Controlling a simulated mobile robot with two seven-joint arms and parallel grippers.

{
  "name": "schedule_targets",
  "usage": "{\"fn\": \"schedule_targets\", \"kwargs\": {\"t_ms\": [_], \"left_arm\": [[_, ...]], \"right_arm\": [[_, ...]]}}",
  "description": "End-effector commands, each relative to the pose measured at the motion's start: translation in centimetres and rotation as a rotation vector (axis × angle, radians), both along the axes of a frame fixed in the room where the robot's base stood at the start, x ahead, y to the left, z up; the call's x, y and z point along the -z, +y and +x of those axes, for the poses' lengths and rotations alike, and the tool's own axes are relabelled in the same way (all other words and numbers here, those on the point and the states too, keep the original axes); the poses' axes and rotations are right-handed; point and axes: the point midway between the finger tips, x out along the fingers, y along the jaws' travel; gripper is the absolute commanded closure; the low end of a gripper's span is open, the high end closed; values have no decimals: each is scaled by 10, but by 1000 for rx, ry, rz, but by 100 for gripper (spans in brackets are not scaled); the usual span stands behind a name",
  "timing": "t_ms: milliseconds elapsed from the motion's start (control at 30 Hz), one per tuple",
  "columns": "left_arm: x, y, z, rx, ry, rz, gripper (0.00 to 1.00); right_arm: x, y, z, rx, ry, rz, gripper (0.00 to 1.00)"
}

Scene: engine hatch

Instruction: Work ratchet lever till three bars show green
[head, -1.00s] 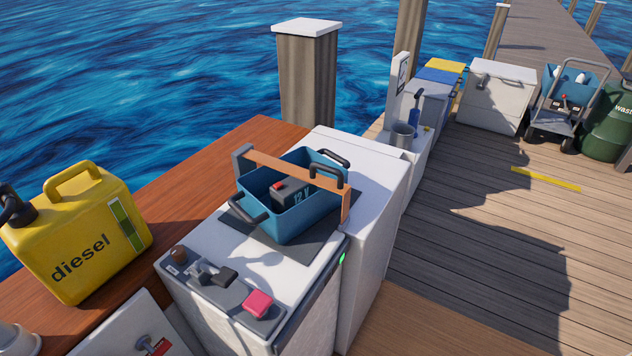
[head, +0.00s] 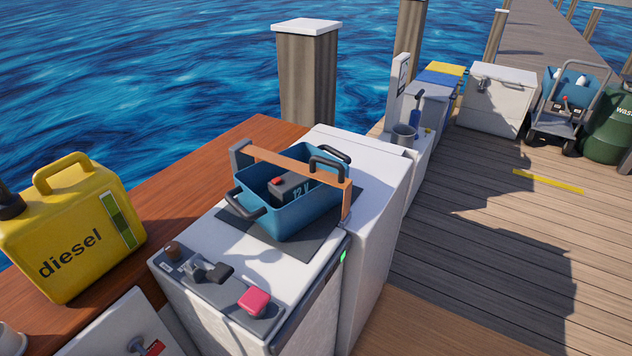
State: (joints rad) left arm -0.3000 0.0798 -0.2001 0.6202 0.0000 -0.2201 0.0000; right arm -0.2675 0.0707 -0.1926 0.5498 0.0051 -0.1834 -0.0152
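A grey control panel (head: 207,297) lies on top of the white cabinet (head: 222,240). It carries a dark lever (head: 217,272) on a metal mount, a brown knob (head: 172,249) and a pinkish-red handle (head: 254,302). I cannot tell for sure which one is the ratchet lever. One small green light (head: 343,257) shows on the dark strip at the cabinet's right edge; other bars there cannot be made out. Neither of my grippers is in view.
A blue tray (head: 290,221) holding a 12 V battery (head: 290,186) stands on a dark mat behind the panel, an orange bar (head: 300,168) across it. A yellow diesel can (head: 75,240) stands left on the wooden ledge. The planked deck at right is mostly clear.

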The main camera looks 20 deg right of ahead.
Motion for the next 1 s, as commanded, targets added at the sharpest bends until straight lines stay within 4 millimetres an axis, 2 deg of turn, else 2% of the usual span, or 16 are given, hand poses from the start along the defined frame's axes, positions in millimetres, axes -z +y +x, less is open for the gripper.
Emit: {"fn": "schedule_targets", "kwargs": {"t_ms": [300,533,767,967,1000], "left_arm": [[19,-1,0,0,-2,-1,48],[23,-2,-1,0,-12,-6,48],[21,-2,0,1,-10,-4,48],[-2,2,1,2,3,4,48],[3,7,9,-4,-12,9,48]], "right_arm": [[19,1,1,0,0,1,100],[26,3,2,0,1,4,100],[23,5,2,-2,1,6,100],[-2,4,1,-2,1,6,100],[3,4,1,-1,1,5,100]]}}
